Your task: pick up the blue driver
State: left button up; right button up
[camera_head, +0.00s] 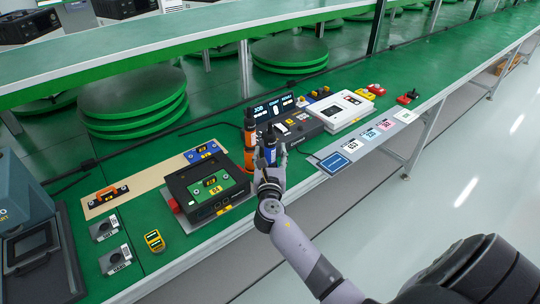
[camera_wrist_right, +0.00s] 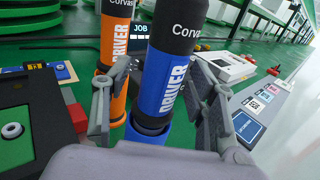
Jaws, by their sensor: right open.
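The blue driver (camera_wrist_right: 165,85) stands upright with a black top, its blue body lettered "DRIVER". Its lower end is in a blue ring-shaped holder (camera_wrist_right: 146,132). In the head view the blue driver (camera_head: 269,152) is partly hidden by my right gripper (camera_head: 270,166). In the right wrist view my right gripper (camera_wrist_right: 160,88) is open, with one finger on each side of the blue driver. A gap shows on the right side; contact on the left is hard to tell. My left gripper is not in view.
An orange driver (camera_wrist_right: 114,50) stands close beside the blue one, to the left, near the left finger. A black fixture box (camera_head: 181,199) is left of the gripper. A "JOB" display (camera_head: 272,108) is behind. A white tray (camera_head: 332,113) and label cards (camera_head: 370,134) lie right.

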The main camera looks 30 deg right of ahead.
grip_shut()
dwell(0.6)
jog(key=shift+r, duration=0.1)
